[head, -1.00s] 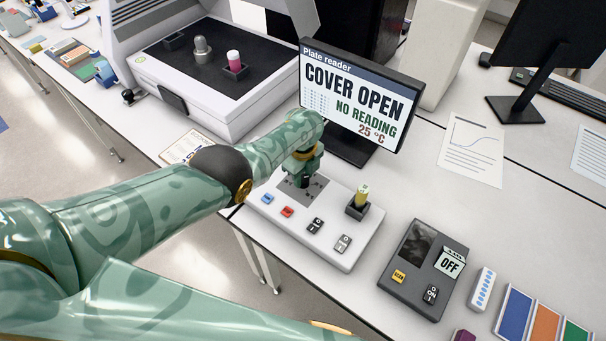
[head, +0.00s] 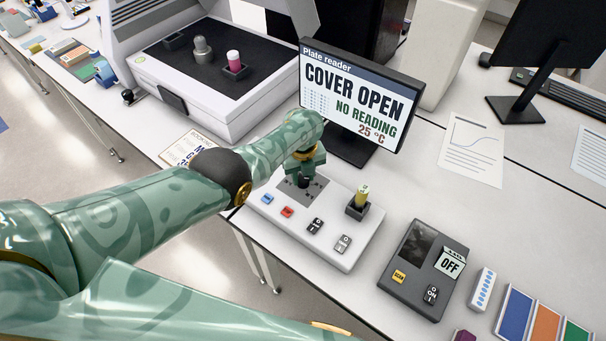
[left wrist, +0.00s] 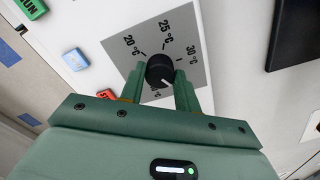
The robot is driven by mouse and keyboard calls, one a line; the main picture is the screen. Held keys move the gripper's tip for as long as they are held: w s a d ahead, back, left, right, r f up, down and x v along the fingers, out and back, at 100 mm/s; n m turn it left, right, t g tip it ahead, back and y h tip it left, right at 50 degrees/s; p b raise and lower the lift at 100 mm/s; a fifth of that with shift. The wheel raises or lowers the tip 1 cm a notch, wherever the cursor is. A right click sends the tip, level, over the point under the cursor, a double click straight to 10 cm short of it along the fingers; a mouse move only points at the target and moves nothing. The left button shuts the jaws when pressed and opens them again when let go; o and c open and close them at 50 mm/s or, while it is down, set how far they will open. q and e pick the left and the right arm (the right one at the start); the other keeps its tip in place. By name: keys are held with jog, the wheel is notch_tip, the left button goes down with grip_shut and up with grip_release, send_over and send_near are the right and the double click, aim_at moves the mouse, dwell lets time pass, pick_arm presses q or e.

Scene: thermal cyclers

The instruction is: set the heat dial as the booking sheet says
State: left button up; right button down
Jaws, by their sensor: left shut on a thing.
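The black heat dial (left wrist: 160,70) is on a grey scale plate (left wrist: 184,28) marked 20 °C, 25 °C and 30 °C; other marks are partly covered by my fingers. A small pale mark shows on the knob's lower right side. My left gripper (left wrist: 160,82) is shut on the dial, one finger on each side. In the head view my left gripper (head: 304,171) stands above the dial (head: 304,183) on the white control box (head: 353,241). The booking sheet (head: 199,143) lies behind my left forearm, mostly hidden, its setting unreadable. My right gripper is out of view.
The monitor (head: 358,95) reads COVER OPEN, NO READING, 25 °C. Blue (head: 268,198) and red (head: 287,211) buttons, two switches and a yellow-topped piece (head: 361,197) sit beside the dial. The open plate reader (head: 215,100) stands behind; a dark OFF scanner box (head: 424,270) is at right.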

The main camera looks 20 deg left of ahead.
pick_arm(q)
jog(key=o, duration=1)
jog(key=shift+d, duration=0.1)
jog(key=shift+r, duration=0.15)
notch_tip(320, 180, up, 9)
jog(key=p, duration=0.8)
notch_tip(320, 180, up, 7)
jog(key=p, duration=0.2)
send_over(303, 178)
